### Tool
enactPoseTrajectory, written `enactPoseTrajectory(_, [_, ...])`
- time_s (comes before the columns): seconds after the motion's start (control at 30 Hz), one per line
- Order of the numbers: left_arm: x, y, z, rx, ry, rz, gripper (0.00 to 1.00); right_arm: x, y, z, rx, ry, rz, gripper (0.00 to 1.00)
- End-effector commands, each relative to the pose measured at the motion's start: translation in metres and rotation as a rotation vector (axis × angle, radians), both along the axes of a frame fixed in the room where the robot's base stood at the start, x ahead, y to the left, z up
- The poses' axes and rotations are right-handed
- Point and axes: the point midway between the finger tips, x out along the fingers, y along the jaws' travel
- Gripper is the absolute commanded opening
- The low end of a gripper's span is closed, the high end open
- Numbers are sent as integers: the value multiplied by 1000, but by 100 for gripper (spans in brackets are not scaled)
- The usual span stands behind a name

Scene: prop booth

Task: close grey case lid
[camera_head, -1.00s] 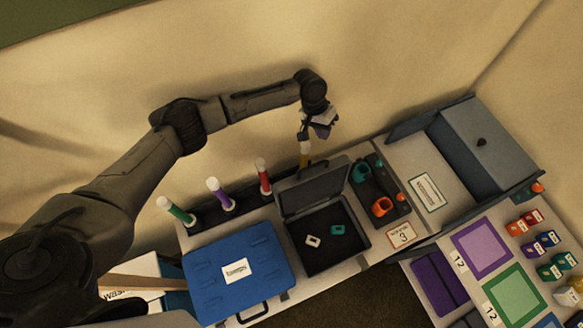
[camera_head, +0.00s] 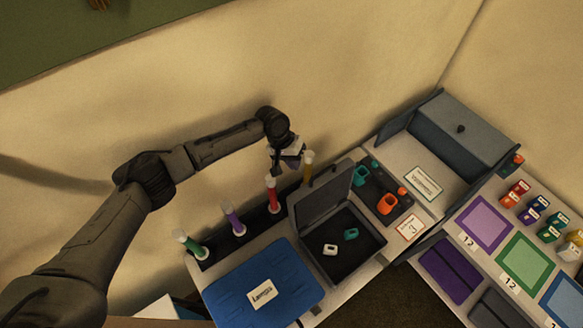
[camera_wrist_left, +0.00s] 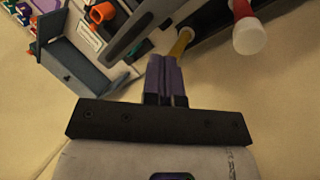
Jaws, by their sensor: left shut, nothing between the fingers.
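The grey case (camera_head: 352,272) stands on the bench with its lid (camera_head: 322,197) raised, hinged at the back edge. A white piece (camera_head: 330,249) and a teal piece (camera_head: 351,234) lie inside it. My left gripper (camera_head: 276,170) is shut and empty, behind and left of the raised lid, apart from it. In the left wrist view, the shut fingers (camera_wrist_left: 164,62) point toward the yellow tube (camera_wrist_left: 182,42); whether they touch it I cannot tell. My right gripper is not in view.
Red (camera_head: 272,195), purple (camera_head: 234,218) and green-banded (camera_head: 190,244) tubes stand in a row left of the case. A blue case (camera_head: 225,292) lies in front of them. Right of the grey case is a dark tray with an orange cup (camera_head: 387,204) and a teal cup (camera_head: 361,175).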

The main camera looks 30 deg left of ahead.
Motion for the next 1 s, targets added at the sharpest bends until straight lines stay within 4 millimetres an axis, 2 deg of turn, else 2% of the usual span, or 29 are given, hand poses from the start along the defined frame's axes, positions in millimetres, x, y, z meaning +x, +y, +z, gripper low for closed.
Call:
enactPoseTrajectory(0.03, [0, -3, -14, 0, 0, -1, 0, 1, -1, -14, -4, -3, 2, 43])
enactPoseTrajectory(0.1, [0, -7, -24, 0, 1, 0, 0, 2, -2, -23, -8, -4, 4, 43])
enactPoseTrajectory(0.5, [0, -26, -64, -1, 0, -1, 0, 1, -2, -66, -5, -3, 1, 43])
enactPoseTrajectory(0.7, [0, -30, -73, 0, 1, 0, 0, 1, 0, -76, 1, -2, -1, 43])
enactPoseTrajectory(1.0, [0, -32, -75, 0, 0, 0, 0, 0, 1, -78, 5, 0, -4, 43])
